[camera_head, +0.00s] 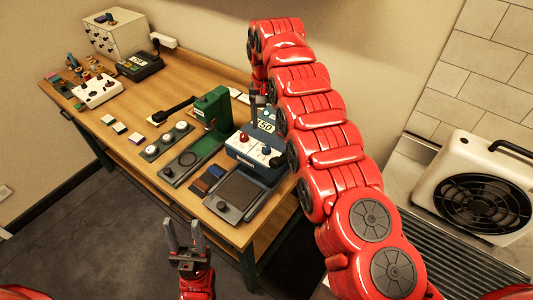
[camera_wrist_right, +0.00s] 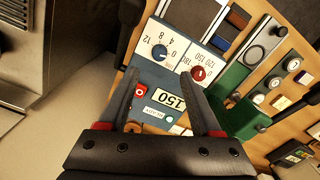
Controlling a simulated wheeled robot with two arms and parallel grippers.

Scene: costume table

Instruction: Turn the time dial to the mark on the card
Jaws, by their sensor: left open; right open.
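The time dial appears to be the blue knob (camera_wrist_right: 159,52) on the white panel of a blue machine (camera_head: 243,152), with a scale marked 0, 4, 8 and 12; it also shows in the head view (camera_head: 266,150). I cannot read its exact setting. A red knob (camera_wrist_right: 198,74) with a 120–150–180 scale sits beside it. My right gripper (camera_wrist_right: 160,76) is open and empty above the machine, its fingertips apart, with the blue knob between and beyond them in the picture. My left gripper (camera_head: 182,226) is open and empty in front of the table. I cannot identify the card.
The machine's display (camera_wrist_right: 168,99) reads 150, with a red switch (camera_wrist_right: 140,90) nearby. A grey panel (camera_head: 167,141) carries several round knobs. A white controller (camera_head: 98,91) lies further left.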

